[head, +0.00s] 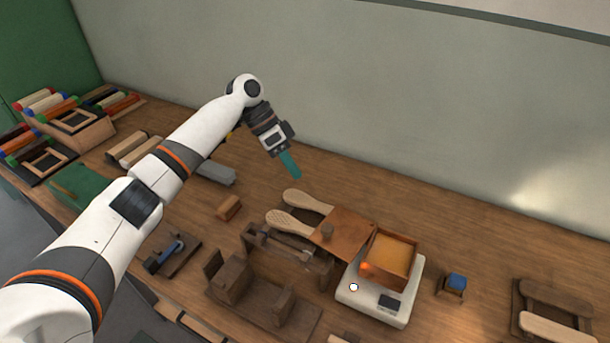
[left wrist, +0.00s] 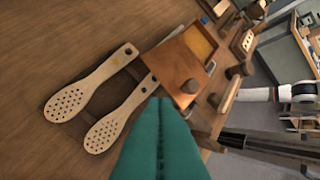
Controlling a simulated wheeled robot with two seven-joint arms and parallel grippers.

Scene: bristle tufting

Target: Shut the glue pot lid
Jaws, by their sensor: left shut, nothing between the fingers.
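The glue pot (head: 389,262) is a square copper-brown box of amber glue, standing on a white scale. Its lid (head: 350,229) is open, swung out to the left of the pot, with a round knob (head: 327,232) on it. In the left wrist view the lid (left wrist: 180,66) and knob (left wrist: 190,86) lie just beyond my fingertips, with the amber glue (left wrist: 201,42) exposed behind. My left gripper (head: 296,176) has teal fingers, shut and empty, above the table and up-left of the lid. Its fingers (left wrist: 160,100) fill the bottom of the wrist view. My right gripper is not seen.
Two pale perforated paddles (head: 291,222) lie left of the lid. The white scale (head: 372,303) is under the pot. Dark wooden fixtures (head: 262,292) stand in front, and a small blue-topped block (head: 456,282) is to the right. The table behind the pot is clear.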

